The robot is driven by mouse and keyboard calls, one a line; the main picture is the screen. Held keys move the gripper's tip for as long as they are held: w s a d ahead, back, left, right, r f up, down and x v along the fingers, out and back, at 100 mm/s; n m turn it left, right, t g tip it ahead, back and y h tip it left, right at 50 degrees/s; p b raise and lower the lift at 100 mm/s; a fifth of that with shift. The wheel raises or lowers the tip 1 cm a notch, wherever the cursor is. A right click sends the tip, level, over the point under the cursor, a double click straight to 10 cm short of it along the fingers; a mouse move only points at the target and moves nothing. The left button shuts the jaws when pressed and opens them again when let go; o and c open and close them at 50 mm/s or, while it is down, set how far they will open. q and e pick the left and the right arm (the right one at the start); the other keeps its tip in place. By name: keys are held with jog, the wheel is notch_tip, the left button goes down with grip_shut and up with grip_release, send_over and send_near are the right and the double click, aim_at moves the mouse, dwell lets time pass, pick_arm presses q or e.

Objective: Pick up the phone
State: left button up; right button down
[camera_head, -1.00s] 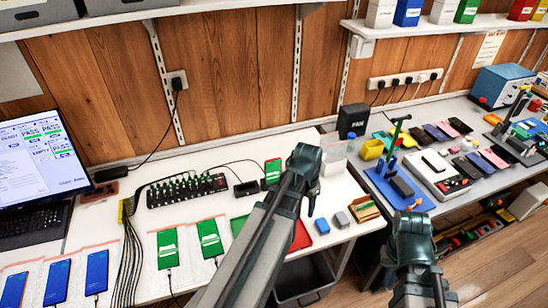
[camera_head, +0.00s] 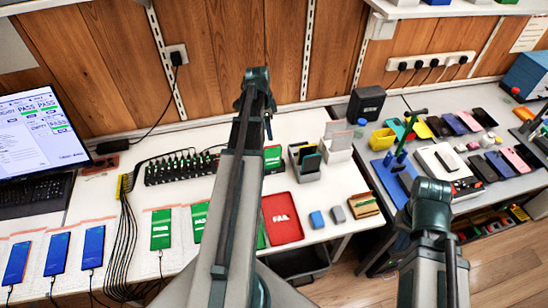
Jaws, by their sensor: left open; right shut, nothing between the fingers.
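Several phones lie on the white table. Blue-screened phones, one of them here (camera_head: 57,253), are at the left. A green-screened phone (camera_head: 161,229) lies near the middle, and another green phone (camera_head: 198,222) beside it is partly covered by my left arm. One more green phone (camera_head: 272,156) stands near the back, right of my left arm. The frames do not show which phone is meant. My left gripper (camera_head: 257,88) is open and raised, seen against the wooden wall, apart from every phone. My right gripper (camera_head: 432,192) is shut and empty, in front of the right bench.
A red tray (camera_head: 282,218) marked FAIL and a grey slotted holder (camera_head: 304,164) are right of my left arm. A black cable hub (camera_head: 180,169) and a laptop (camera_head: 40,140) are at the left.

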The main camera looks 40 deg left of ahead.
aim_at(273, 152)
pick_arm(q)
jog(key=f+b, duration=0.5)
jog(key=w+f+b, duration=0.1)
jog(key=f+b, duration=0.2)
jog(key=shift+d+f, duration=0.15)
jog(key=shift+d, duration=0.15)
jog(key=f+b, duration=0.5)
jog(key=shift+w+d+f, duration=0.15)
jog(key=shift+w, duration=0.25)
grip_shut()
dwell(0.9)
